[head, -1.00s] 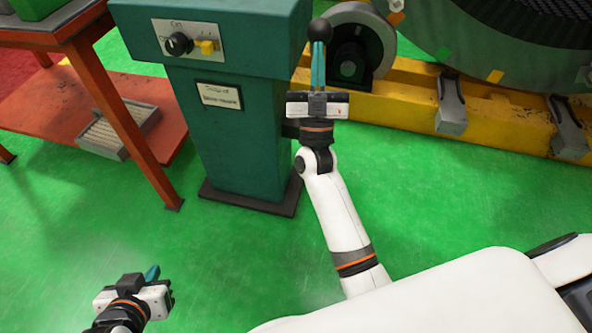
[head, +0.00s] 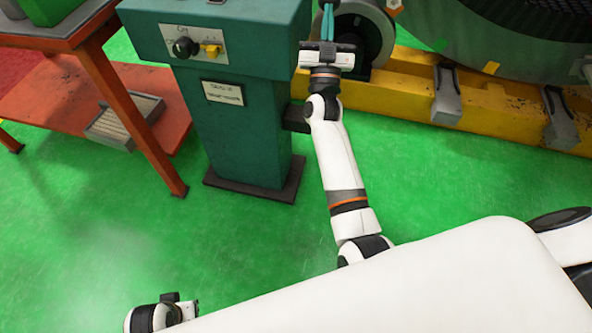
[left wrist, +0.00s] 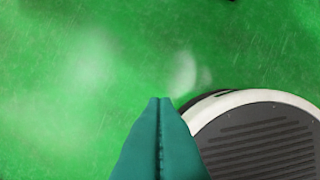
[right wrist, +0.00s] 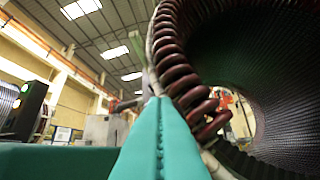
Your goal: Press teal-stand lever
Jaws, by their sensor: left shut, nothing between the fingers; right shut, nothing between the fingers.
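The teal stand (head: 243,140) has a control panel (head: 191,46) with a black knob and a yellow switch, and a label plate on its column. The black ball of the lever, seen earlier past my right fingertips, is outside the head view now. My right gripper (head: 327,22) is at the stand's right side near the top edge, its teal fingers shut and empty. In the right wrist view the shut fingers (right wrist: 157,105) point past red-brown coils (right wrist: 180,80); no lever can be made out there. My left gripper's shut, empty fingers (left wrist: 160,110) show over the floor in the left wrist view.
A dark block (head: 297,118) juts from the stand's right side, beside my right forearm. A yellow rail base (head: 400,90) with grey brackets and a large round machine stand at the right. An orange table (head: 150,130) stands at the left. Green floor between is clear.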

